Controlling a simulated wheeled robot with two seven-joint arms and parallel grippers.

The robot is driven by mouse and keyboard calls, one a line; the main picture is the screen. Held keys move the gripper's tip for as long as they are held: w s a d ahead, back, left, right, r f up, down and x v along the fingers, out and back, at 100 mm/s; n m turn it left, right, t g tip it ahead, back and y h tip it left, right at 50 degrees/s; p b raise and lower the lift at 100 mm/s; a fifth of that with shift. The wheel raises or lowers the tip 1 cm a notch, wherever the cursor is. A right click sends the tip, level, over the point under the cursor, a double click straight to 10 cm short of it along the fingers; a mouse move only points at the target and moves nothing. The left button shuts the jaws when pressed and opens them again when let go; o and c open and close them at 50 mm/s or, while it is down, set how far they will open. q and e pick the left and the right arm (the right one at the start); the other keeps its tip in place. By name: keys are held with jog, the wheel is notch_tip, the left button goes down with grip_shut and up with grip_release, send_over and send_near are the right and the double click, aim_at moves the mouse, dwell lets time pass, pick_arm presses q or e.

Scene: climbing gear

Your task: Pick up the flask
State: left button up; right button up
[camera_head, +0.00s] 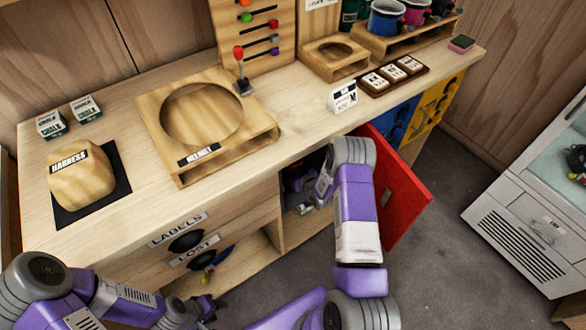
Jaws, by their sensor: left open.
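I cannot make out a flask for certain. A dark green container (349,14) stands at the back of the counter, cut off by the top edge, and I cannot tell if it is the flask. My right arm reaches into the open cabinet behind the red door (400,195). My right gripper (306,207) is small and partly hidden in the shadow there, and its jaws do not show clearly. My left gripper (208,308) is open and low in front of the lower shelf, apart from the counter.
The wooden counter (120,225) holds a harness block (82,180), a helmet stand (153,110), two chalk boxes (84,108) and a white card (343,97). Cups stand on a back rack (400,40). A white glass-fronted cabinet (520,225) is at right. Floor (440,270) is clear between.

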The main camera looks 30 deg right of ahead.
jog(key=c, duration=0.9)
